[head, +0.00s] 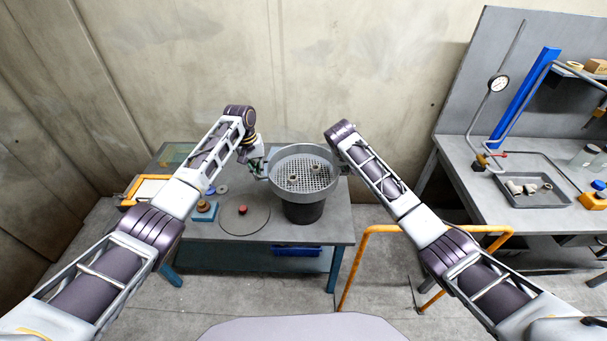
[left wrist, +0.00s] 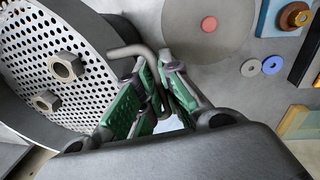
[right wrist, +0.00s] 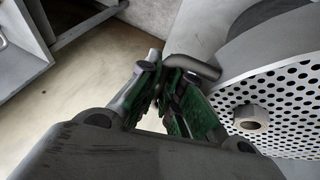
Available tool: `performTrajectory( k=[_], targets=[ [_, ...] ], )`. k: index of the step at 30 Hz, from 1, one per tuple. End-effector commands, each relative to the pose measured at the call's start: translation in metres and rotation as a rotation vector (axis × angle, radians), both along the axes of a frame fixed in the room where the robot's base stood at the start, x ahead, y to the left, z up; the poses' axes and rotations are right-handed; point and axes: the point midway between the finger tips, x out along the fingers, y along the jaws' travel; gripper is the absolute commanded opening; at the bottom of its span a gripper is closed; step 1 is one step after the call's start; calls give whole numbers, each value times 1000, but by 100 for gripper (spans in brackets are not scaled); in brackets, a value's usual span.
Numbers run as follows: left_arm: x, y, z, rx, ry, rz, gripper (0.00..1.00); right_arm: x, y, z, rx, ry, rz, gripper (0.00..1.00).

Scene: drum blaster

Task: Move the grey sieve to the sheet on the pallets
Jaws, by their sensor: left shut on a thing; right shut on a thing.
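The grey sieve (head: 305,180) is a round pan with a perforated floor, about level, at or just over a dark drum (head: 303,213) on the table; I cannot tell if they touch. Two hex nuts lie in it. My left gripper (head: 259,166) is shut on the sieve's bent bar handle; in the left wrist view the green-padded fingers (left wrist: 158,85) close on it. My right gripper, mostly hidden behind its wrist in the head view, shows in the right wrist view (right wrist: 170,90), shut on the opposite handle. No sheet or pallets are in view.
The grey table (head: 335,225) also holds a round plate with a red knob (head: 243,210), a blue block (head: 204,212) and small discs. An orange rail (head: 380,229) stands in front at right. A second bench (head: 500,215) with a tray (head: 538,190) is further right.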

Motion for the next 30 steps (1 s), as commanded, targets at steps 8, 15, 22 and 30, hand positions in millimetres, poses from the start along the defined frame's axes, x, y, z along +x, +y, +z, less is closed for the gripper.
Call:
performTrajectory(
  k=[8, 15, 22, 30],
  targets=[
    [0, 0, 8, -1, -1, 0, 0, 0, 0, 8, 0, -2, 1, 0],
    [0, 0, 17, -1, -1, 0, 0, 0, 0, 17, 0, -2, 1, 0],
    [0, 0, 25, -1, -1, 0, 0, 0, 0, 25, 0, -2, 1, 0],
    [0, 0, 35, -1, -1, 0, 0, 0, 0, 35, 0, -2, 1, 0]
  ],
)
